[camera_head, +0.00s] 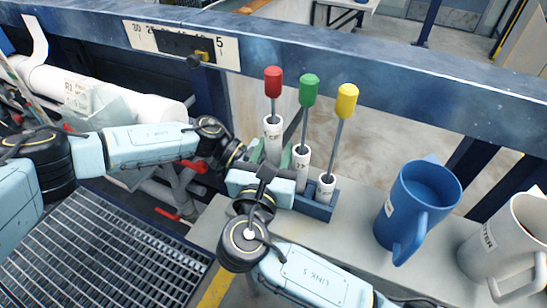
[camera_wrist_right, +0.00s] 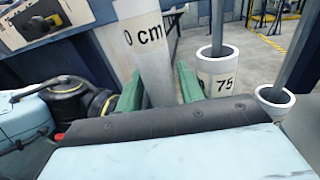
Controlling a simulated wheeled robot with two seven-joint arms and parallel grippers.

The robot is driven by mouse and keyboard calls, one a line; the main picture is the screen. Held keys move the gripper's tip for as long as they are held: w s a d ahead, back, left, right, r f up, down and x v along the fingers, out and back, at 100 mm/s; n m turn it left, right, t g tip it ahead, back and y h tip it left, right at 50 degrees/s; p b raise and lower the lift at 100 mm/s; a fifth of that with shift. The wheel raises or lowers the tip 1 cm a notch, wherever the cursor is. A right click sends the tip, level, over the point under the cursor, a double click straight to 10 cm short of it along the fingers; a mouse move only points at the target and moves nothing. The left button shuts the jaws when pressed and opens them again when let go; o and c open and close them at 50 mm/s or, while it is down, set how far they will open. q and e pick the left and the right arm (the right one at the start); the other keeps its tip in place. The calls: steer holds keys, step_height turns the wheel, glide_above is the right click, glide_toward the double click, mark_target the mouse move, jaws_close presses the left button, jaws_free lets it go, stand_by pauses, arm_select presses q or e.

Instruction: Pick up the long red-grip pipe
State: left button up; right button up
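The long red-grip pipe has a red grip (camera_head: 273,76) on a thin grey rod. The rod runs down into a white tube (camera_head: 272,140) that also shows in the right wrist view (camera_wrist_right: 145,45). It stands upright at the left end of the blue rack (camera_head: 318,208); its foot is hidden behind my right gripper. My right gripper (camera_head: 270,154) has its green fingers on either side of this tube, apparently with a narrow gap. The fingers also show in the wrist view (camera_wrist_right: 160,80). My left arm comes in from the left; its fingers are not visible.
A green-grip pipe (camera_head: 309,86) and a yellow-grip pipe (camera_head: 347,95) stand close on the right in the same rack. A blue mug (camera_head: 405,215) and a grey mug (camera_head: 490,250) stand farther right. A blue beam (camera_head: 400,75) crosses behind the rack.

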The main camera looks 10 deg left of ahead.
mark_target(273, 111)
steer(key=c, duration=0.8)
step_height(273, 111, up, 10)
steer(key=shift+r, duration=0.1)
arm_select(q)
steer(key=o, duration=1.1)
steer(key=shift+o, duration=0.2)
steer(key=shift+w+a, duration=0.1)
